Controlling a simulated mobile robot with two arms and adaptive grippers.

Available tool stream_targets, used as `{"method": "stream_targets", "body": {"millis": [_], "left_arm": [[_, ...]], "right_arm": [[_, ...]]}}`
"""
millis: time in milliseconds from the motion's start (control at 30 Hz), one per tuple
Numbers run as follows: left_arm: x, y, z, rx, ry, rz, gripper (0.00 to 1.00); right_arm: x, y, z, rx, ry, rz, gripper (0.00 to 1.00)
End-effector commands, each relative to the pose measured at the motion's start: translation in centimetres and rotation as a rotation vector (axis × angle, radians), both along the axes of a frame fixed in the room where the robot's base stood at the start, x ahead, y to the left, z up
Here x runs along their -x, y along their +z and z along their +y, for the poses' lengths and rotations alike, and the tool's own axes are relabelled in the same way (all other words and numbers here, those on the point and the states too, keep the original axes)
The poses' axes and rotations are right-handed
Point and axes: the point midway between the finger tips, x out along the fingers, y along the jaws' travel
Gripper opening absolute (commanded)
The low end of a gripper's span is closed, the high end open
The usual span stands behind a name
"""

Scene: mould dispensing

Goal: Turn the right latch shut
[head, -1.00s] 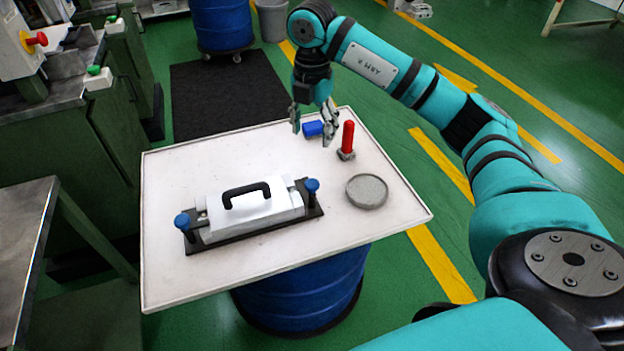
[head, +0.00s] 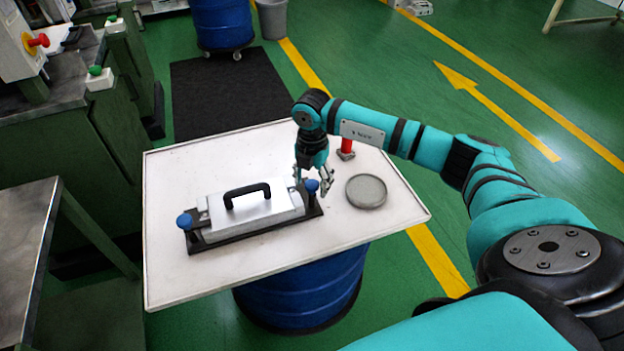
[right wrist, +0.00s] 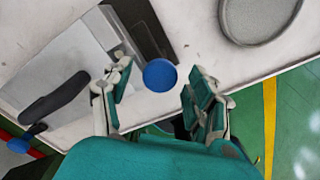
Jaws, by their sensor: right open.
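The silver mould (head: 255,212) with a black handle (head: 247,192) lies on a dark base plate on the white table. The right latch has a blue knob (head: 311,186) at the mould's right end; the left latch has a blue knob (head: 184,221) at the other end. My right gripper (head: 314,190) is open at the right latch. In the right wrist view the blue knob (right wrist: 160,75) shows ahead of and between the open fingers (right wrist: 155,92), apart from both. My left gripper is not in view.
A grey round dish (head: 366,191) lies right of the mould. The table's front (head: 200,285) is clear. A blue drum (head: 300,290) is under the table.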

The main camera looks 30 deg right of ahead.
Motion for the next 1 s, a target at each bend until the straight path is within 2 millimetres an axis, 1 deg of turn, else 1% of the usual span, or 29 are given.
{"method": "stream_targets", "body": {"millis": [200, 633, 867, 1000], "left_arm": [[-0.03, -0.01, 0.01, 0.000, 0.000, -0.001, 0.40], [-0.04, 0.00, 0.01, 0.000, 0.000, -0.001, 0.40], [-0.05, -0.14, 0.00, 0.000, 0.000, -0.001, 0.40], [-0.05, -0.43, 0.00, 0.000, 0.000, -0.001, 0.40]], "right_arm": [[0.01, -0.05, 0.01, 0.000, 0.000, 0.000, 0.59], [0.00, -0.01, 0.00, 0.000, 0.000, 0.000, 0.03], [-0.01, -0.04, -0.02, 0.000, 0.018, 0.000, 0.03], [0.00, -0.11, -0.04, 0.001, 0.067, -0.001, 0.03]]}}
